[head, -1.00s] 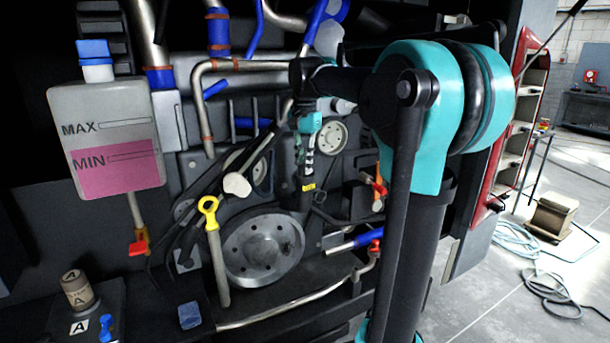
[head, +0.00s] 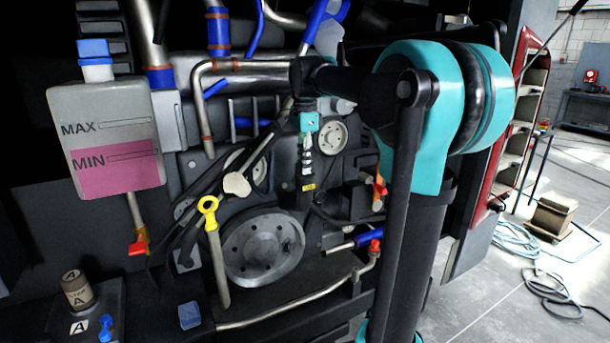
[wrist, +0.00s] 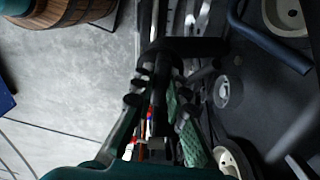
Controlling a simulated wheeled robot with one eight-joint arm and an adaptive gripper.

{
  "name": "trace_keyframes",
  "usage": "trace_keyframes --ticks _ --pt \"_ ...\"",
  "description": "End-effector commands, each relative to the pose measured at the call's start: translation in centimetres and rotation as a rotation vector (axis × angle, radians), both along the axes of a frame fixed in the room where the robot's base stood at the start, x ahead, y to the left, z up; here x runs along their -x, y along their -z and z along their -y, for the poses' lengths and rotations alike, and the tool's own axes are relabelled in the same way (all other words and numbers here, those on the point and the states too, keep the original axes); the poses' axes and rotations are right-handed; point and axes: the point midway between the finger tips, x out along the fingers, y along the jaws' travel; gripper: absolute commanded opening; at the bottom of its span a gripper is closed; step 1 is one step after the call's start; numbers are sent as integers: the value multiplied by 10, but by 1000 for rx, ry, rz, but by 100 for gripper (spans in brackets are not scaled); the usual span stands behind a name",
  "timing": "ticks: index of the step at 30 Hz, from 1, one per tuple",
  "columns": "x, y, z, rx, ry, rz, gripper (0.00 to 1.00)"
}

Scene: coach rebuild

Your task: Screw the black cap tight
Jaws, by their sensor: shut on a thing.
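My gripper (head: 307,158) shows small in the head view, pointing down in front of the engine, above a dark upright neck with a yellow label (head: 308,187). In the wrist view my gripper (wrist: 160,82) has its two fingers closed in around a dark thing. This appears to be the black cap, but its outline merges with the dark fingers and the parts behind. How the cap sits on the neck is hidden.
A tank (head: 112,138) with pink fluid and a blue cap stands left. A large grey pulley (head: 262,248) and a yellow-ringed dipstick (head: 209,204) are below left of the gripper. A brown bottle (head: 77,291) stands lower left.

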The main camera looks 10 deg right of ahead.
Motion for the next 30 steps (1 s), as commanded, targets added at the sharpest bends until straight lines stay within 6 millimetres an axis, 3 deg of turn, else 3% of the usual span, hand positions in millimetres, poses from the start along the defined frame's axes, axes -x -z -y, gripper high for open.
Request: trace_keyframes --ticks 9,10,15,22,26,30 --pt "-1 -3 0 0 87 3 0" --pt "-1 -3 0 0 87 3 14" --pt "-1 -2 0 0 86 2 35" --pt "-1 -2 0 0 85 2 37" --pt "-1 -2 0 0 85 1 53" --pt "-1 -2 0 0 85 1 54"
